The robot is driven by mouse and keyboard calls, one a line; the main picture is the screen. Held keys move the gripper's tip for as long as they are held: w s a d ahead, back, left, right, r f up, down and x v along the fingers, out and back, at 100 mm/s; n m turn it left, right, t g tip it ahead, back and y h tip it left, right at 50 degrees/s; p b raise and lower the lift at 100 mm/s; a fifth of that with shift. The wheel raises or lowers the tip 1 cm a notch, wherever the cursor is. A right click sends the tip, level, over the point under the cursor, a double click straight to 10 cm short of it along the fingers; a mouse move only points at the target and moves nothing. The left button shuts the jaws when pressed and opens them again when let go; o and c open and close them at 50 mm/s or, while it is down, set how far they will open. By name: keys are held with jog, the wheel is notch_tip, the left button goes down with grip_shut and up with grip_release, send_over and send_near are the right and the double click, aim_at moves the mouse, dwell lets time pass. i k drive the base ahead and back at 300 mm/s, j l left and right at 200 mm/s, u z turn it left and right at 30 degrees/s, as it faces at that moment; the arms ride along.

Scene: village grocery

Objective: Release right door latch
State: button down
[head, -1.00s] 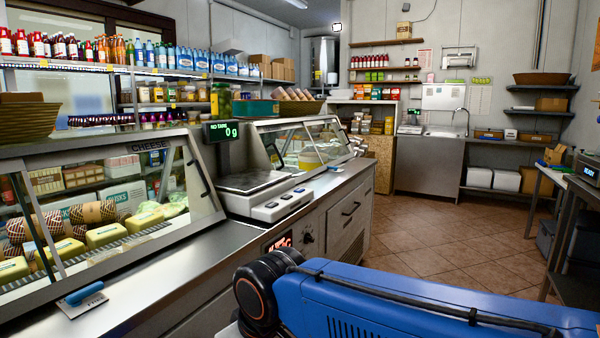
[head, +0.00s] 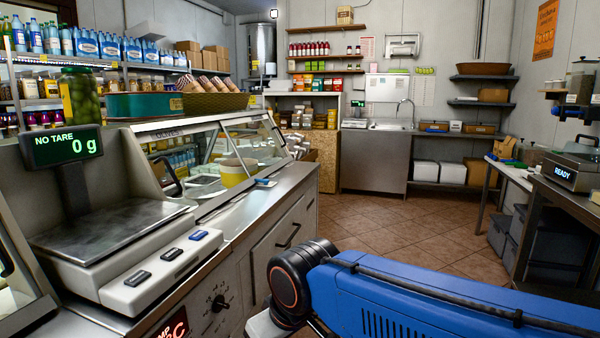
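I cannot make out any door latch for certain. The glass display case labelled OLIVES (head: 225,150) stands beyond the scale, with a dark curved handle (head: 168,176) at its near left end. A white-and-yellow tub (head: 235,173) is on or behind its glass. Another dark handle (head: 5,258) shows at the left picture edge. The counter front below has a panel with a dark bar handle (head: 289,237), and it looks shut. My gripper is not in view; only my blue arm link shows at the lower right.
A scale (head: 108,235) reading 0 g stands on the counter at the near left. A jar of green pickles (head: 80,95) and a basket (head: 215,103) stand above. Tiled floor (head: 400,225) is open between the counter and the right-hand table (head: 565,190).

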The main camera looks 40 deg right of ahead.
aim_at(265, 182)
jog(key=i+l+z, duration=0.25)
jog(key=l, duration=0.3)
jog(key=i+l+z, duration=0.25)
jog(key=i+l, duration=0.25)
